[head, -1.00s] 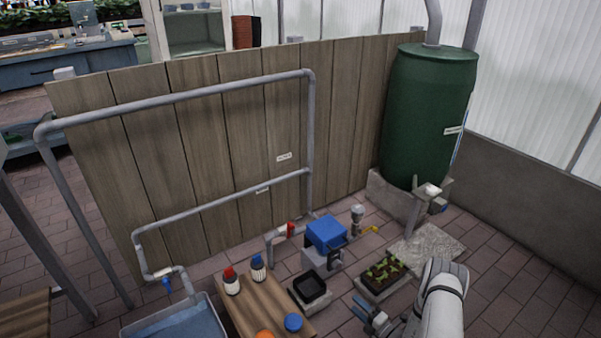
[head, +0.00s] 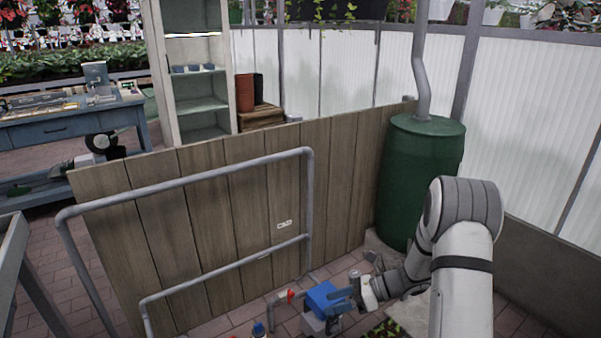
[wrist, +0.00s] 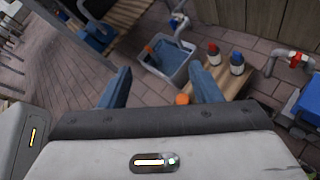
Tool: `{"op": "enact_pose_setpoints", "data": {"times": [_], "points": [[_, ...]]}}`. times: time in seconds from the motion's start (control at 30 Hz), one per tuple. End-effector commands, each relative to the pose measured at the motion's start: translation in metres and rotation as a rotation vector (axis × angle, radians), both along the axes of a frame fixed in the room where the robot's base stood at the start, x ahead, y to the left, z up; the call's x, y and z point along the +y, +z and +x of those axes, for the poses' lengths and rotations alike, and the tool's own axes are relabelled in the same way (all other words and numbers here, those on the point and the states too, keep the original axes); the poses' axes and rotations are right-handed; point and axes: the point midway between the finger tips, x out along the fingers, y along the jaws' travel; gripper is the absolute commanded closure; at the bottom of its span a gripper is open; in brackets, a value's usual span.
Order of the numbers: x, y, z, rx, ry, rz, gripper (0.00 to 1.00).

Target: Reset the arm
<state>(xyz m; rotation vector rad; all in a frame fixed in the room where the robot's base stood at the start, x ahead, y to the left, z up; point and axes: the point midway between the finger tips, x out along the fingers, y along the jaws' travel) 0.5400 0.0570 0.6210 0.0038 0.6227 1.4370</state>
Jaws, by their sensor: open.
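My gripper (wrist: 160,88) shows in the wrist view with its two blue fingers spread wide apart and nothing between them but the view of the floor and bin beyond. In the head view my gripper (head: 345,296) is at the lower centre, in front of the blue box (head: 322,298) as seen from here. My arm is bent, with its elbow high on the right. I cannot tell from these views how far the fingers are from the blue box.
A grey bin of water (wrist: 163,65) and a wooden bench (wrist: 228,77) with red-capped (wrist: 214,54) and blue-capped (wrist: 238,62) bottles lie beyond the fingers. A green barrel (head: 415,185) stands behind my arm. A wooden panel (head: 215,215) with grey pipes spans the middle.

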Motion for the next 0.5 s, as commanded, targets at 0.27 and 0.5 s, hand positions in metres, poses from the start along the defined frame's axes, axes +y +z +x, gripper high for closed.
{"op": "enact_pose_setpoints", "data": {"times": [0.27, 0.5], "points": [[0.010, 0.143, -0.066, -0.361, 0.395, -0.254, 0.42], [0.002, 0.236, -0.125, -0.667, 0.752, -0.464, 0.42]]}}
